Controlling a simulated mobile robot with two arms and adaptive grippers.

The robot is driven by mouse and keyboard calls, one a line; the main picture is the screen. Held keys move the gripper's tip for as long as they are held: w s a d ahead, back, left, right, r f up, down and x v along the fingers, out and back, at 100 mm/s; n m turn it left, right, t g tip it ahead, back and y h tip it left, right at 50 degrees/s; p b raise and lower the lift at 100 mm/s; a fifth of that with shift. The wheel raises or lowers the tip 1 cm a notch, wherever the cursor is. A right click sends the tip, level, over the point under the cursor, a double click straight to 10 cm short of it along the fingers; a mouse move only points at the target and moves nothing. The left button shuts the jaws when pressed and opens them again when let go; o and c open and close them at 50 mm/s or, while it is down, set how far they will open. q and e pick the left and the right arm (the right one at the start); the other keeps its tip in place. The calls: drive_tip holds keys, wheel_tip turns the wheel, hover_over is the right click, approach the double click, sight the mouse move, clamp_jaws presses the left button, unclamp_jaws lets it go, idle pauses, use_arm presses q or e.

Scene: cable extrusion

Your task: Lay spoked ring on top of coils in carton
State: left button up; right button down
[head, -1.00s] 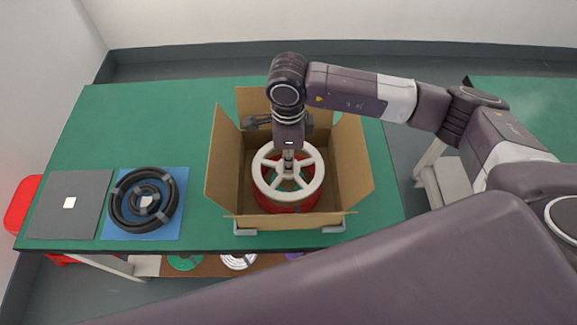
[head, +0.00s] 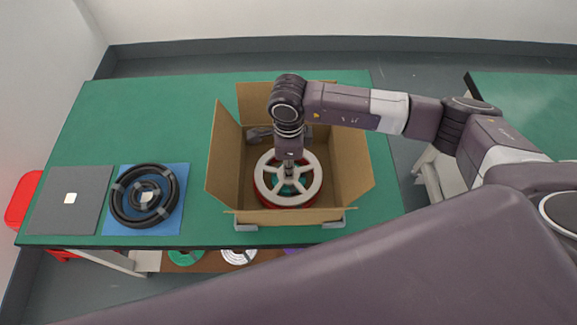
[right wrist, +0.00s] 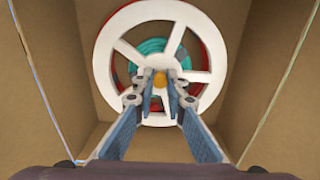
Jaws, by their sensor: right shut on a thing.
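The white spoked ring (head: 260,183) is inside the open carton (head: 222,165), above or on the coils; I cannot tell if it touches them. My right gripper (head: 288,173) points down into the carton, shut on the ring's middle. The right wrist view shows its two fingers (right wrist: 159,92) at the hub of the ring (right wrist: 105,57). A red coil (right wrist: 218,42) shows past the ring's rim, and a teal coil (right wrist: 150,47) shows between the spokes. The ring covers most of the coils. My left gripper is not in view.
The carton's flaps stand open around it on the green table (head: 150,115). Black rings (head: 118,205) lie on a blue mat to the left, beside a grey panel (head: 85,215). More coils (head: 186,257) lie on a shelf below.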

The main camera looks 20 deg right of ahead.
drive_tip(key=shift+f, duration=0.25)
drive_tip(key=c, duration=2)
unclamp_jaws()
drive_tip(key=shift+r, duration=0.1)
drive_tip(key=shift+o, duration=0.2)
drive_tip(key=shift+r, duration=0.1)
drive_tip(key=shift+r, duration=0.25)
drive_tip(key=shift+r+p, duration=0.35)
drive_tip(key=shift+p, duration=0.35)
wheel_tip(320, 180, up, 12)
drive_tip(key=b, duration=0.2)
drive_tip(key=shift+b, duration=0.35)
drive_tip(key=shift+f, duration=0.1)
